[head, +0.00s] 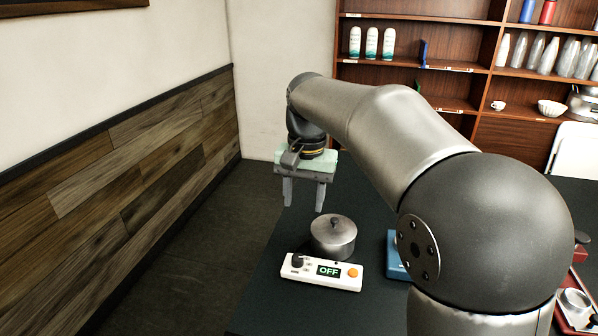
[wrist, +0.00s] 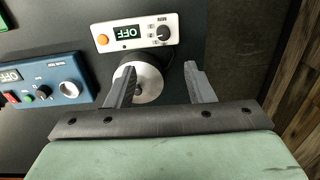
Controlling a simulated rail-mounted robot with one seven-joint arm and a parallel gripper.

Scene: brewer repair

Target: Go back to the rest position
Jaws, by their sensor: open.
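My gripper (head: 304,194) hangs over the back left part of the dark table (head: 262,300), its fingers pointing down. Its fingers are apart with nothing between them; in the wrist view the open gripper (wrist: 158,80) shows the same. A lidded metal pot (head: 333,238) stands on the table below and a little right of the fingers in the head view. In the wrist view the pot (wrist: 150,84) lies beyond the fingers, partly covered by the left one. The fingers do not appear to touch it.
A white control box (head: 322,272) reading OFF sits in front of the pot. A blue control box (wrist: 52,90), also reading OFF, is mostly hidden by my arm in the head view. A wood-panelled wall (head: 130,160) stands left; shelves (head: 430,65) stand behind.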

